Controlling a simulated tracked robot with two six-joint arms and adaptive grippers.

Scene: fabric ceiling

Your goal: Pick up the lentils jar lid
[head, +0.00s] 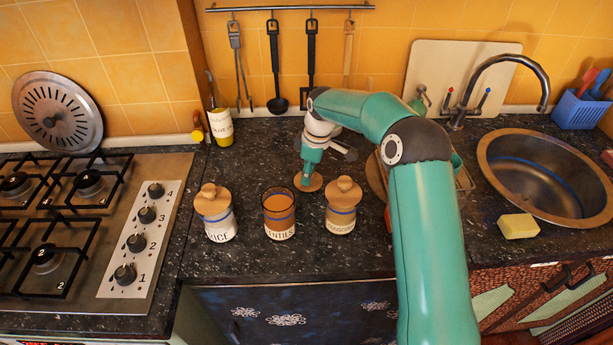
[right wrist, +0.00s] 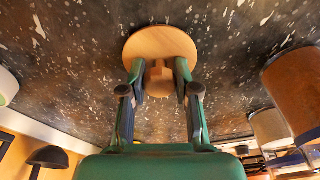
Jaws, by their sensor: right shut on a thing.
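The lentils jar (head: 279,214) stands open, without a lid, in the middle of the counter, its brown contents showing. The round wooden lentils jar lid (head: 317,185) is behind and to the right of it. My right gripper (head: 309,176) reaches down onto the lid from above. In the right wrist view, its two fingers (right wrist: 158,82) are closed on either side of the knob of the lid (right wrist: 160,43). The lid is at or close above the dark counter; I cannot tell whether it touches. My left gripper is not in view.
Lidded rice jar (head: 215,213) and another lidded jar (head: 342,206) flank the open jar. The stove (head: 150,245) is left, the sink (head: 545,175) and yellow sponge (head: 518,226) right. Utensils hang behind. The counter (head: 255,150) left of the gripper is clear.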

